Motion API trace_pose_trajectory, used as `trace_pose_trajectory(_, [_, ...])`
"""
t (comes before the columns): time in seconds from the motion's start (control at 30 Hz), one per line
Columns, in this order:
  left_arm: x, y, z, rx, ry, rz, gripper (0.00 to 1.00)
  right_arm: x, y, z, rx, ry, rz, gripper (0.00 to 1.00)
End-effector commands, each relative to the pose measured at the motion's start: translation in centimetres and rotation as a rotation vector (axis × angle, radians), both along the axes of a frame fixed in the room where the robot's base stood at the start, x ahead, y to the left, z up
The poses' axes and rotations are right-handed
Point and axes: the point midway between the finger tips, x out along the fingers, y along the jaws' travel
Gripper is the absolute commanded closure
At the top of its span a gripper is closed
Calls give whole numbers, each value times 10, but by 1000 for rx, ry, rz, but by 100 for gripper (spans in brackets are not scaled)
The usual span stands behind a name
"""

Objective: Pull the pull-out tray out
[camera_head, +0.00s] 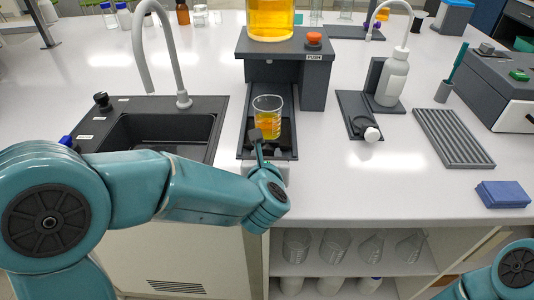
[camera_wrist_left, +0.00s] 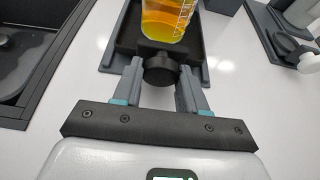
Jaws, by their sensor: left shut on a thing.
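The dark pull-out tray (camera_head: 288,140) lies on its rail in front of the membrane rig (camera_head: 300,75). A beaker of orange liquid (camera_head: 267,118) stands on it; the beaker also shows in the left wrist view (camera_wrist_left: 166,18). A round black knob (camera_wrist_left: 161,69) sits at the tray's front end. My left gripper (camera_wrist_left: 161,84) has its two fingers on either side of the knob and is shut on it. In the head view my left gripper (camera_head: 258,140) is at the tray's front, partly hidden by my arm. My right gripper is out of view.
A sink (camera_head: 158,132) is to the left of the tray. To the right are a white wash bottle (camera_head: 392,80), a grey ribbed rack (camera_head: 453,138) and a blue block (camera_head: 503,194). The counter's front edge is just in front of the tray.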

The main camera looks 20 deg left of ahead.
Motion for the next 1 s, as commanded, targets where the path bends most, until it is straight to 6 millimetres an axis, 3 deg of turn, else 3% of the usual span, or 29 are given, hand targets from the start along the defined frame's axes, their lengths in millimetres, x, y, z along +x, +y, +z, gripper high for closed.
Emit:
trace_pose_trajectory(0.2, [-14,-4,-1,0,2,-1,100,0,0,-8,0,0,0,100])
trace_pose_trajectory(0.6, [-18,-5,0,0,2,0,100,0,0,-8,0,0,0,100])
trace_pose_trajectory(0.63, [-18,-5,0,0,2,0,48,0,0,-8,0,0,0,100])
trace_pose_trajectory(0.67, [-18,-5,0,0,2,0,39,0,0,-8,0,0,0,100])
trace_pose_trajectory(0.7, [-18,-5,0,0,2,0,34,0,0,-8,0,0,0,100])
trace_pose_trajectory(1.0, [-17,-5,0,1,1,0,34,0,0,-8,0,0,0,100])
